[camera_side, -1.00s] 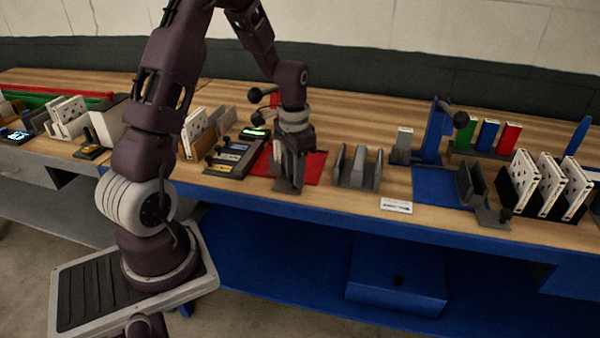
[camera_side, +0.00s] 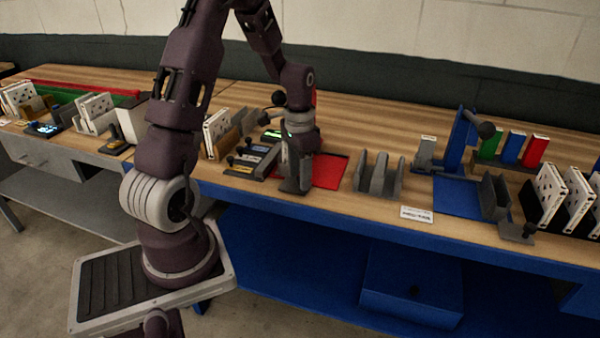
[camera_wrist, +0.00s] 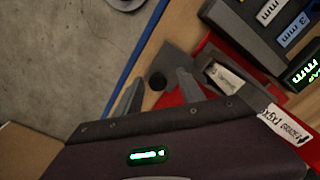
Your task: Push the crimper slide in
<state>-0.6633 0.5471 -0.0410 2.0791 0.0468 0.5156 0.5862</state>
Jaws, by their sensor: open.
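In the side view, my gripper (camera_side: 297,165) is low over the front left of the red mat (camera_side: 328,172). It hides the knob and most of the crimper.
Left of the mat stand grey boxes with labels and a green-lit display (camera_side: 274,134). A grey slotted holder (camera_side: 378,177) stands to the right. Further right are a blue press (camera_side: 461,138) and a rack of white filters (camera_side: 552,194). Bare wood lies behind the mat.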

